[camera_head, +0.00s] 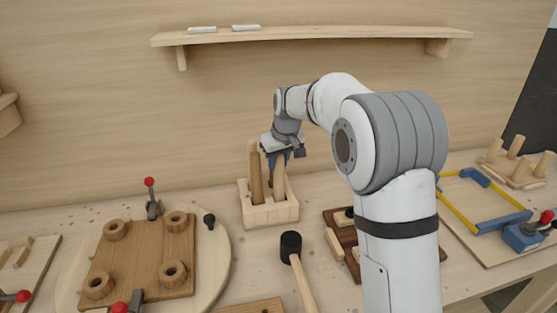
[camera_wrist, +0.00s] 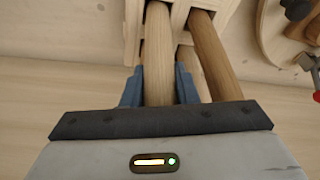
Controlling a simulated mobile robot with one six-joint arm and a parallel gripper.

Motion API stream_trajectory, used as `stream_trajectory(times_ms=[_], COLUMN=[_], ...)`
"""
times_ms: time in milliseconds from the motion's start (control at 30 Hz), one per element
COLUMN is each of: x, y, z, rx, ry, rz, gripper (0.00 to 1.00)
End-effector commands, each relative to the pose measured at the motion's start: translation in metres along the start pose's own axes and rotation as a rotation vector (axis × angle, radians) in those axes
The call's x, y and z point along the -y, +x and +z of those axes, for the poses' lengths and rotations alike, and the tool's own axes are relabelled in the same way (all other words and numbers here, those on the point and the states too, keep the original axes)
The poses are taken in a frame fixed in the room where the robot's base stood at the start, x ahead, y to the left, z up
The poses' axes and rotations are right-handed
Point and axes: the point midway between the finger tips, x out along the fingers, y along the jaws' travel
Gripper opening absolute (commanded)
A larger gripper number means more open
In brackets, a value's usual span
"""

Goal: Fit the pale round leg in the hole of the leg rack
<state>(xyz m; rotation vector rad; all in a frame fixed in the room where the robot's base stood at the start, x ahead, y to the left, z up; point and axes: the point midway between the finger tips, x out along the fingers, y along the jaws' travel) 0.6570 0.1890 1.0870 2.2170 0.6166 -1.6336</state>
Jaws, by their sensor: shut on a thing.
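The leg rack (camera_head: 270,214) is a pale wooden block frame standing on the bench near the wall. My gripper (camera_head: 280,156) is above its right side, shut on the pale round leg (camera_head: 279,183), which points down into the rack. In the wrist view the pale leg (camera_wrist: 157,50) lies between my blue fingers (camera_wrist: 158,88), and its far end meets the rack (camera_wrist: 180,14). I cannot tell how deep it sits in the hole. A darker round leg (camera_head: 256,175) stands in the rack just left of it, and also shows in the wrist view (camera_wrist: 214,55).
A mallet (camera_head: 291,246) lies in front of the rack. A round board with a brown plate (camera_head: 150,255) and red-knobbed clamps is at left. A dark board (camera_head: 345,228) is at right, partly behind my arm. A wall shelf (camera_head: 320,36) hangs above.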

Motion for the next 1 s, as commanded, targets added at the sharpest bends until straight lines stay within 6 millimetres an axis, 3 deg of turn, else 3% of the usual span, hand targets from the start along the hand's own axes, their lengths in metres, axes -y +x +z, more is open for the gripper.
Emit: stream_trajectory(times_ms=[900,933,1000], x=[-0.0003,-0.0003,-0.0003], y=[0.0086,0.0081,0.0079], z=[0.0027,0.0025,0.0025], rx=[0.0,0.0,0.0], ry=[0.0,0.0,0.0], rz=[0.0,0.0,0.0], gripper=[0.0,0.28,0.34])
